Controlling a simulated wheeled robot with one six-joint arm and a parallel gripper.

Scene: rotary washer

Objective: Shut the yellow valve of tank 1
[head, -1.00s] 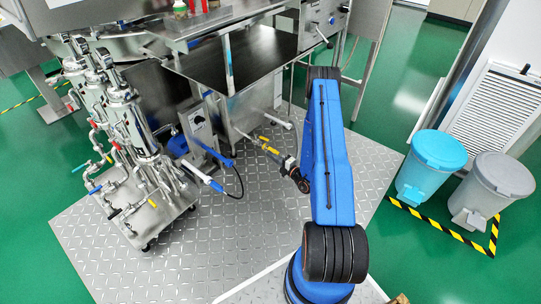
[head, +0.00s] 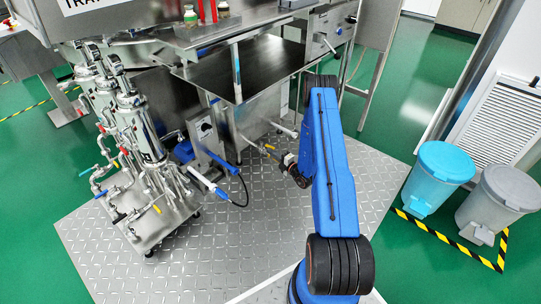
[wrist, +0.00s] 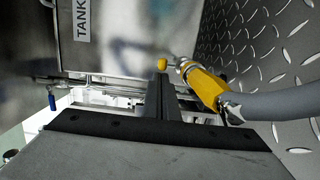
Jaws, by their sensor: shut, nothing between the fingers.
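A small yellow knob or handle end (wrist: 162,63) shows just beyond my fingertips in the wrist view, below a steel wall with a partly cut-off "TANK" label (wrist: 83,20); the tank number is out of frame. A larger yellow fitting (wrist: 205,88) with metal ends joins a grey hose at its right. Yellow parts (head: 268,147) also show low by the steel tank in the head view, too small to tell apart. My gripper (wrist: 162,88) is shut and empty, its fingers left of the larger fitting. I cannot tell whether they touch the knob.
A blue handle (wrist: 52,102) hangs at the left in the wrist view. In the head view, a steel filter trolley (head: 150,205) with coloured valves stands left. A blue bin (head: 440,175) and a grey bin (head: 497,200) stand right. The tread-plate floor (head: 240,240) is clear in front.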

